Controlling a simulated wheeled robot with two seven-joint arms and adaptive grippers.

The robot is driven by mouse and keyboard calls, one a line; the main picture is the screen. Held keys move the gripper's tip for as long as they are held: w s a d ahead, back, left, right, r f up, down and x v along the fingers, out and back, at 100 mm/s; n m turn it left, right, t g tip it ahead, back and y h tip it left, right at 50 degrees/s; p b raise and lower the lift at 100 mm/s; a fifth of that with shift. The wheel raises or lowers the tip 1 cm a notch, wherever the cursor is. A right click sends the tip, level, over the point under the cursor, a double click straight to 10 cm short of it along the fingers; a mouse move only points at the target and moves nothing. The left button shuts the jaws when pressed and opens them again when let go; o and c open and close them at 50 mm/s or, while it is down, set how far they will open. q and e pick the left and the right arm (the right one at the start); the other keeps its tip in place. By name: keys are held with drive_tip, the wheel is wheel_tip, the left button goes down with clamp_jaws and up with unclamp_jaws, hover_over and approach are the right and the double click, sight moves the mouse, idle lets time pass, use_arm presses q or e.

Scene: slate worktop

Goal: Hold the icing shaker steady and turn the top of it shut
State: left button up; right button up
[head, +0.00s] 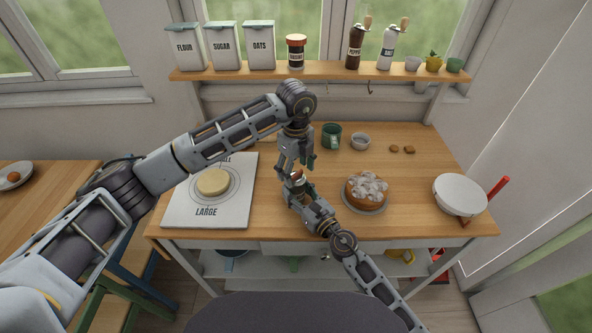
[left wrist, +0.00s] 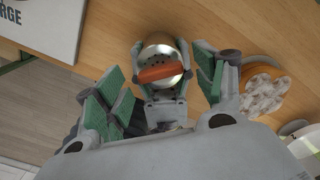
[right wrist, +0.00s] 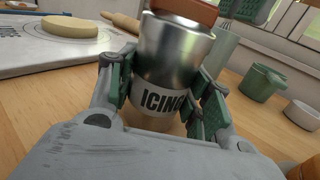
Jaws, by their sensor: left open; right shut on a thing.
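The icing shaker (right wrist: 172,58) is a metal cylinder with an ICING label and an orange-brown piece on its top. My right gripper (right wrist: 165,90) is shut around its body, and the shaker looks upright. In the left wrist view the shaker's top (left wrist: 160,66) shows holes, with the orange-brown bar (left wrist: 160,73) lying across it. My left gripper (left wrist: 158,92) is open above the shaker, its green-padded fingers spread to either side and apart from the top. In the head view my left gripper (head: 296,160) hangs just over my right gripper (head: 298,187), and the shaker is mostly hidden.
A white LARGE board (head: 185,211) with a dough disc (head: 213,182) lies left. A green mug (head: 331,136), small grey bowl (head: 361,141) and white bowl (head: 460,194) are farther off.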

use_arm(q)
drive_tip(key=shift+f, duration=0.35)
drive_tip(key=c, duration=1)
